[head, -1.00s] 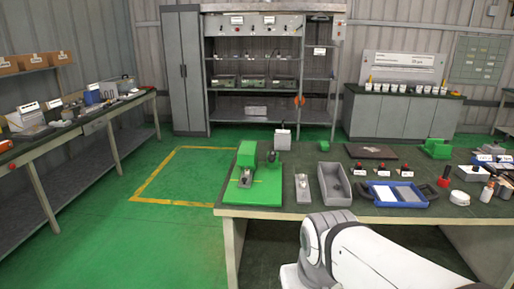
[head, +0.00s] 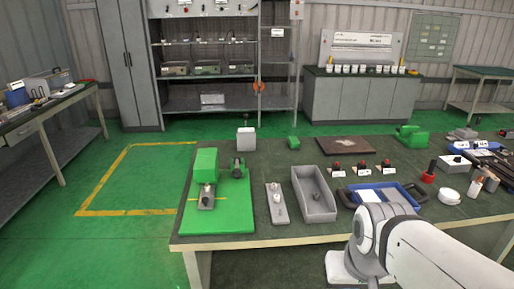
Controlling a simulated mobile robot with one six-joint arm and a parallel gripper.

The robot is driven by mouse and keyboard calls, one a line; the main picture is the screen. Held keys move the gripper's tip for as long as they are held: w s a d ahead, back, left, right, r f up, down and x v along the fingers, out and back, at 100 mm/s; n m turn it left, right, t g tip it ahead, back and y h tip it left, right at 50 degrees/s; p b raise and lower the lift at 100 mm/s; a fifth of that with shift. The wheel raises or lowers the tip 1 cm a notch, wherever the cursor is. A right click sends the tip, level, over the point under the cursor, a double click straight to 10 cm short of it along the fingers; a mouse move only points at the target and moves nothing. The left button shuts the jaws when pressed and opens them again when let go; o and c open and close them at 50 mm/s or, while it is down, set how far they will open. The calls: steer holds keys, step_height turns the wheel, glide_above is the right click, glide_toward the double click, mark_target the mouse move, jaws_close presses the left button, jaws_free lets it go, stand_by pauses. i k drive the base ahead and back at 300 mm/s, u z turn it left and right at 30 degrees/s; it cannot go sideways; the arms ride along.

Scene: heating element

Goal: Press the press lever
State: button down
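A green press fixture (head: 217,204) stands on the near left corner of the dark workbench (head: 262,151). It has a flat green base, a tall green block and a grey part in front of the block. A dark round part (head: 238,168), which may belong to the press lever, stands upright at the right of the block. I cannot make out the lever's handle for certain. My white arm (head: 420,245) shows at the lower right, apart from the press. My gripper is not in view.
Right of the press are a grey plate with small metal parts (head: 277,204), a grey open bin (head: 322,211) and a blue tray (head: 416,189). Red-knobbed items (head: 361,166) stand behind the tray. Green floor (head: 110,235) is clear left of the bench.

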mark_target(237, 173)
steer(key=u, duration=0.2)
steer(key=i, duration=0.85)
steer(key=u, duration=0.65)
